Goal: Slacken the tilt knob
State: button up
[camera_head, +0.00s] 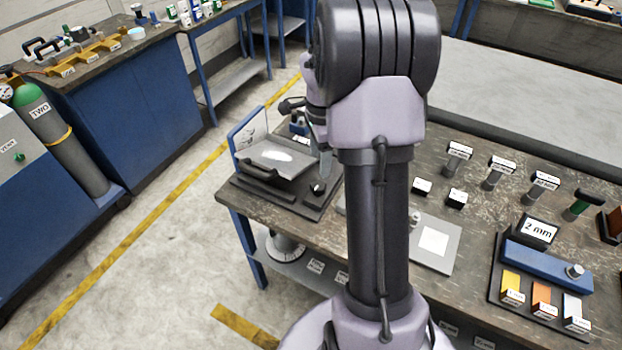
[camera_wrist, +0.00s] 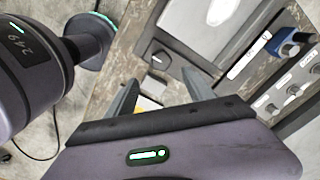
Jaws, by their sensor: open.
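My gripper (camera_wrist: 159,77) is open and empty, with its two grey fingers spread in the wrist view. A small dark round knob (camera_wrist: 160,60) with a pale mark sits on a dark base just beyond the gap between the fingertips; I see no contact. A similar dark knob (camera_head: 318,188) shows at the front right of the bench device (camera_head: 270,160) in the head view. A blue knob-like part (camera_wrist: 293,42) lies at the upper right of the wrist view. No label tells me which one is the tilt knob. One finger shows beside my arm in the head view; my arm hides the rest.
The device stands at the left end of the workbench (camera_head: 240,207), with a raised blue-edged panel (camera_head: 247,130). Several labelled posts stand on the right of the bench. A blue block labelled 2 mm (camera_head: 547,262) is at the front right. Open floor lies to the left.

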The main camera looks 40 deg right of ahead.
aim_at(318, 185)
notch_tip(318, 185, down, 10)
jog(key=b, duration=0.3)
jog(key=shift+w, duration=0.15)
jog(key=shift+c, duration=0.4)
grip_shut()
